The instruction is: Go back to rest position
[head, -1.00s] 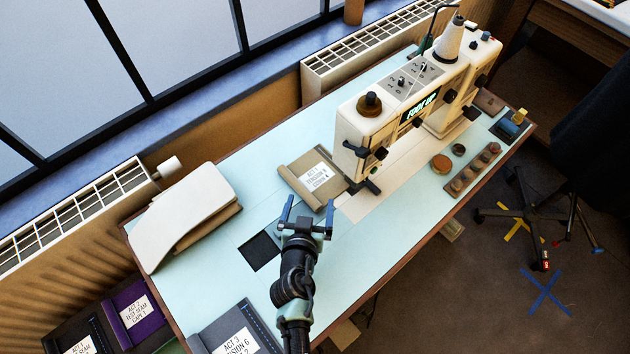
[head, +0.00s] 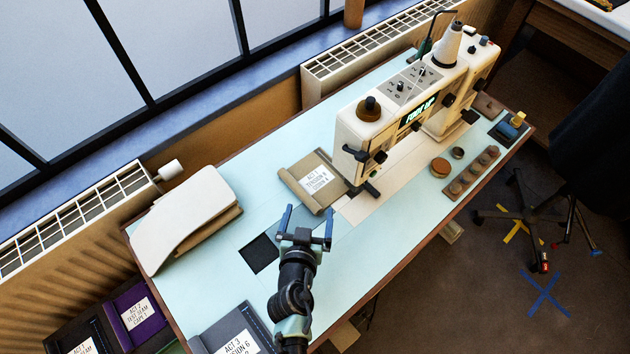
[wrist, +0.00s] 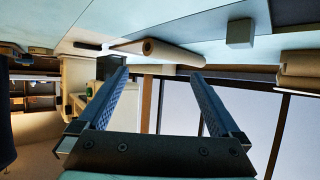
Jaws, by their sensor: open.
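My gripper (head: 305,219) is in the lower middle of the head view, over the pale blue sewing table (head: 210,290). Its two blue fingers are spread apart with nothing between them. The fingers also show in the wrist view (wrist: 158,100), wide apart and empty. The sewing machine (head: 390,120) stands to the right of and beyond my gripper. A tan labelled fabric bundle (head: 297,172) lies beside the machine, just beyond my fingertips.
A white padded piece (head: 180,215) lies at the table's left end. A dark labelled folder (head: 232,325) is at the near edge. A tray of bobbins (head: 472,172) sits at right. A radiator (head: 370,50) and window line the back.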

